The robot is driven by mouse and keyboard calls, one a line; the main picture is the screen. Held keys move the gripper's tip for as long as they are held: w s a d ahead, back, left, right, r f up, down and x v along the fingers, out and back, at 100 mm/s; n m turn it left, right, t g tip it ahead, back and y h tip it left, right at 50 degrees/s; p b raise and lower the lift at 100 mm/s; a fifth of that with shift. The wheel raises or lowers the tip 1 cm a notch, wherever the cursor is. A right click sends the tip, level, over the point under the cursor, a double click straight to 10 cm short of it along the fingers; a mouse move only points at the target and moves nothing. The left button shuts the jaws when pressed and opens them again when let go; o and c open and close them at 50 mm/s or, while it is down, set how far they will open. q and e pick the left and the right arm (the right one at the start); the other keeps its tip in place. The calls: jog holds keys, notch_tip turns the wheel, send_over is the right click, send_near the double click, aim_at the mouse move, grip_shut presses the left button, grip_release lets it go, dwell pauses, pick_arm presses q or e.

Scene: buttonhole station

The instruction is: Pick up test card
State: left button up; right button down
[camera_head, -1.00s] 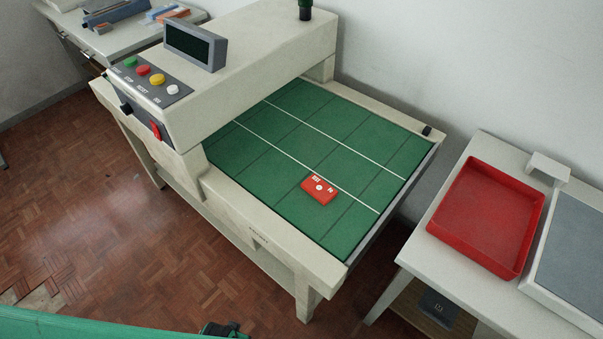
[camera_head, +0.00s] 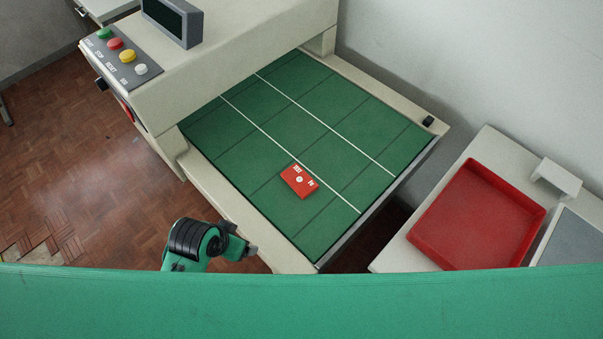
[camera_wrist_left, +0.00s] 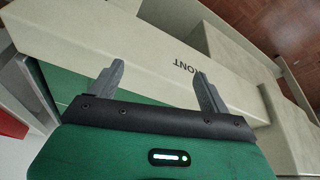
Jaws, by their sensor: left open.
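The red test card (camera_head: 299,181) lies flat on the green belt (camera_head: 265,130) of the machine, near its front end, close to a white line. It has white marks and a white dot. My left gripper (camera_head: 252,250) is at the machine's front side rail, below and left of the card in the head view. In the left wrist view, its two grey fingers (camera_wrist_left: 157,82) are apart with nothing between them, over the cream rail (camera_wrist_left: 130,45). The card is not visible in that view. My right gripper is not in view.
The cream machine housing (camera_head: 240,55) bridges the belt at the back, with a button panel (camera_head: 122,57) and a small screen (camera_head: 172,22). A red tray (camera_head: 478,215) sits on a side table (camera_head: 405,250) at right. A gap separates table and machine.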

pick_arm(q)
jog(key=w+d+r+m+g+h, duration=0.1)
jog(key=w+d+r+m, duration=0.2)
jog(key=w+d+m, duration=0.35)
jog(key=w+d+r+m+g+h, duration=0.1)
jog(key=w+d+r+m, duration=0.3)
jog(key=d+m, duration=0.45)
jog(key=w+r+m+g+y, duration=0.1)
jog(key=w+r+m+y, duration=0.3)
jog(key=w+r+m, duration=0.35)
jog(key=p, duration=0.2)
send_over(299, 179)
jog(key=shift+m, duration=0.25)
jog(key=f, duration=1)
jog(key=shift+w+a+f, duration=0.1)
jog(key=shift+w+a, duration=0.2)
jog(key=f, duration=0.3)
jog(key=f+p, duration=0.1)
jog(key=shift+s+d+f, duration=0.35)
jog(key=shift+s, duration=0.05)
jog(key=shift+f, duration=0.35)
jog(key=c, duration=1.1)
